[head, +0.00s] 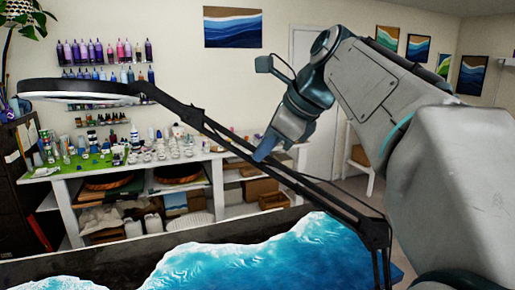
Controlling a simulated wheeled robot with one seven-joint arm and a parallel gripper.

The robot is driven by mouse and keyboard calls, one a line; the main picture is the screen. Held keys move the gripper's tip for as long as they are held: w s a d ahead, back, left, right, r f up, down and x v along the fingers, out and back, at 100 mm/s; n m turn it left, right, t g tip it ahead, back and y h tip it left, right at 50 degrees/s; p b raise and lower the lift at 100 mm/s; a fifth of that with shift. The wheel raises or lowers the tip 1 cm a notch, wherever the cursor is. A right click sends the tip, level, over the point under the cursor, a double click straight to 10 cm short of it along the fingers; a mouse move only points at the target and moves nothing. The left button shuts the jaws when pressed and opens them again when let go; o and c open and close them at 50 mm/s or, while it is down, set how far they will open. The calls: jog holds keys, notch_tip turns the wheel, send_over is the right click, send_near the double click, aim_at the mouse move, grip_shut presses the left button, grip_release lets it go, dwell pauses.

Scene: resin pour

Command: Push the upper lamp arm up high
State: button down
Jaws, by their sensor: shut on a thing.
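A black jointed lamp has a round ring head (80,90) at the upper left. Its long upper lamp arm (325,187) slopes from the elbow at lower right up to the head joint at upper left. A lower upright part (379,255) of the lamp shows below that elbow. My gripper (264,154) reaches down from the upper right, with its blue fingers at the middle of the upper lamp arm. It is shut on the upper lamp arm; the exact contact is partly hidden by the fingers.
A table with a blue and white resin surface (250,255) lies below the lamp. Behind it, a white workbench (195,160) holds several small cups and bottles, with boxes on its shelves. Bottle racks and wave pictures hang on the wall.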

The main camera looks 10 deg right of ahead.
jog(key=c, duration=1.5)
grip_release()
jog(key=v, duration=1.3)
jog(key=shift+s+d+r+p, duration=0.1)
jog(key=shift+s+r+p, duration=0.1)
jog(key=shift+r+p, duration=0.15)
jog(key=shift+f, duration=0.1)
